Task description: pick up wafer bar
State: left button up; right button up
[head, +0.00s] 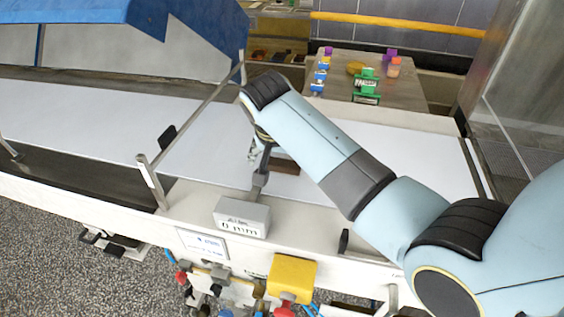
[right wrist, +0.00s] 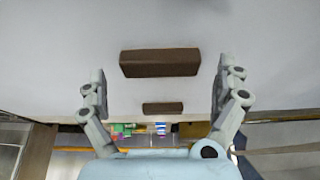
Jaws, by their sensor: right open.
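A brown wafer bar (right wrist: 160,62) lies on the white belt in the right wrist view, midway between my open right fingers and a little beyond their tips. A second, smaller-looking brown bar (right wrist: 162,108) lies on the belt too, nearer the bottom of that view. In the head view one brown bar (head: 284,166) shows partly beside my right gripper (head: 260,170), which hangs over the belt; the rest is hidden by the arm. My right gripper (right wrist: 160,92) is open and empty. My left gripper is in neither view.
The white belt (head: 80,115) runs across, with a blue-edged hood (head: 190,20) at the left. A grey block marked "mm" (head: 242,217) stands on the front ledge. Thin metal posts (head: 152,182) rise at the belt's edge. A steel table (head: 405,90) behind holds small coloured items.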

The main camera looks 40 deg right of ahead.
jog(key=shift+w+d+f, duration=0.2)
jog(key=shift+f, duration=0.4)
jog(key=c, duration=0.8)
jog(key=shift+c, duration=0.2)
